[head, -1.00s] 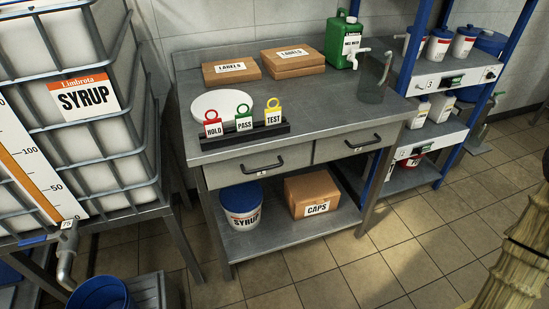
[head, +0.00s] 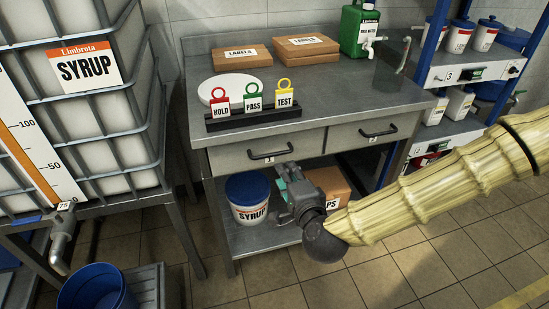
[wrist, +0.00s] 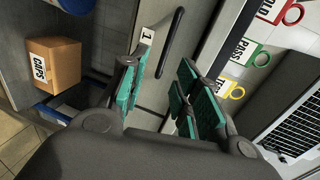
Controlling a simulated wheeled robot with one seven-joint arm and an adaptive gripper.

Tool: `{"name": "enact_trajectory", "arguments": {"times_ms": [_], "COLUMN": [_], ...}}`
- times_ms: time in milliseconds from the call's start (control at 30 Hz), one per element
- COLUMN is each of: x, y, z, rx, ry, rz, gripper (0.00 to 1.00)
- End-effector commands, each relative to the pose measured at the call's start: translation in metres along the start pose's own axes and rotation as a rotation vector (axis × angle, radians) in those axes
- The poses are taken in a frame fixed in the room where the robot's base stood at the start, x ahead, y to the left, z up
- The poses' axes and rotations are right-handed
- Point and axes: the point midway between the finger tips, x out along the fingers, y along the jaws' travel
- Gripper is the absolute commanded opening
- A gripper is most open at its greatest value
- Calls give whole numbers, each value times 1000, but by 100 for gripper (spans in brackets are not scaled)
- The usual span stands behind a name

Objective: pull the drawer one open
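Drawer one is the left grey drawer (head: 226,157) under the steel worktop, and it is shut. Its black bar handle (head: 270,155) runs across the front, with a small label below it. In the wrist view the label reads 1 (wrist: 147,36), and the handle (wrist: 172,40) stands just ahead of the gap between my fingers. My gripper (head: 281,176) is in front of and slightly below the handle in the head view. In the wrist view my gripper (wrist: 163,82) is open, teal pads apart, with nothing held. I cannot tell whether a finger touches the handle.
A second drawer's handle (head: 378,131) is to the right. A syrup bucket (head: 249,210) and a caps box (head: 328,183) stand on the lower shelf, the box partly hidden by my arm. A tag rack (head: 240,121) sits on the worktop above. Tiled floor is free in front.

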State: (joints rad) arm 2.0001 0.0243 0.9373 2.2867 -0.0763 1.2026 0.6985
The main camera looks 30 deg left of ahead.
Motion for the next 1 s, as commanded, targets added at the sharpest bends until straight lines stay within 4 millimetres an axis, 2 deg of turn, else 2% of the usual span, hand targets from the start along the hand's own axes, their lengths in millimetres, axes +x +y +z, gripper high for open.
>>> {"name": "enact_trajectory", "arguments": {"times_ms": [100, 233, 700, 1000], "x": [6, 20, 91, 109], "y": [-9, -9, -9, -9], "z": [3, 3, 2, 3], "rx": [11, 11, 9, 10], "ry": [0, 0, 0, -1], "rz": [-18, -18, -17, -15], "gripper": [31, 31, 31, 31]}}
